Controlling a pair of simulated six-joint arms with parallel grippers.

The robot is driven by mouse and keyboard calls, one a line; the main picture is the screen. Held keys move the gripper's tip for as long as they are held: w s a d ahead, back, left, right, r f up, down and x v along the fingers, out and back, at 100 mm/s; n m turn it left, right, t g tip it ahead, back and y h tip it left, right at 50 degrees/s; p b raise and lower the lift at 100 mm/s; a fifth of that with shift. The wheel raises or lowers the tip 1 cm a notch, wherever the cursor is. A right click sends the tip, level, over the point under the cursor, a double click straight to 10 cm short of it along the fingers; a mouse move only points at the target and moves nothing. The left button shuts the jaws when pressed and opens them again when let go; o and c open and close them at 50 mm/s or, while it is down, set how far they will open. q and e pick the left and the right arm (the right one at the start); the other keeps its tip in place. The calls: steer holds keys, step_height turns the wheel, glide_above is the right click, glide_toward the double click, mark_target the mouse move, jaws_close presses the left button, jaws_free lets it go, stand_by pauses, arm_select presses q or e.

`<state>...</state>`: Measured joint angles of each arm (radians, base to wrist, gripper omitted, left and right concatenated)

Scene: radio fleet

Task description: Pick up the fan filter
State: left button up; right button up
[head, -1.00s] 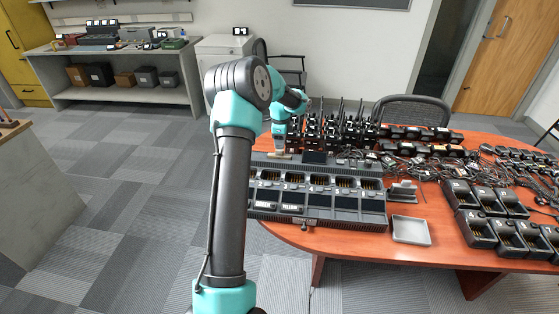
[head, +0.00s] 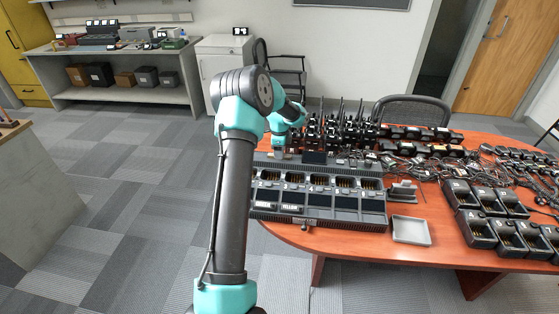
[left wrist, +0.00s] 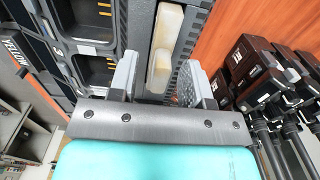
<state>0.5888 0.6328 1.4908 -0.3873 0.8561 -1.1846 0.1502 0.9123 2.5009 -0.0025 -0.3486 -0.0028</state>
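The fan filter (left wrist: 165,40) looks like a long, pale cream bar with a raised block at its near end, in the left wrist view. It lies along the edge of the large dark multi-bay charger (head: 318,222). My left gripper (left wrist: 160,66) is open, with one grey finger on each side of the filter's near end; I cannot tell whether they touch it. In the head view, my left gripper (head: 281,150) is at the charger's far left corner, and the filter is hidden or too small to make out there.
Several upright radios (head: 345,125) stand close behind the charger. Cables and small chargers (head: 485,200) fill the right of the orange table. A grey tray (head: 411,230) sits at the front edge, and a small grey stand (head: 403,191) is behind it.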

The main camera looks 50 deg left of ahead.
arm_select(q)
jaws_close()
steer(key=shift+r, duration=0.1)
stand_by(0.3)
step_height(320, 180, up, 10)
steer(key=shift+f, duration=0.1)
stand_by(0.4)
stand_by(0.3)
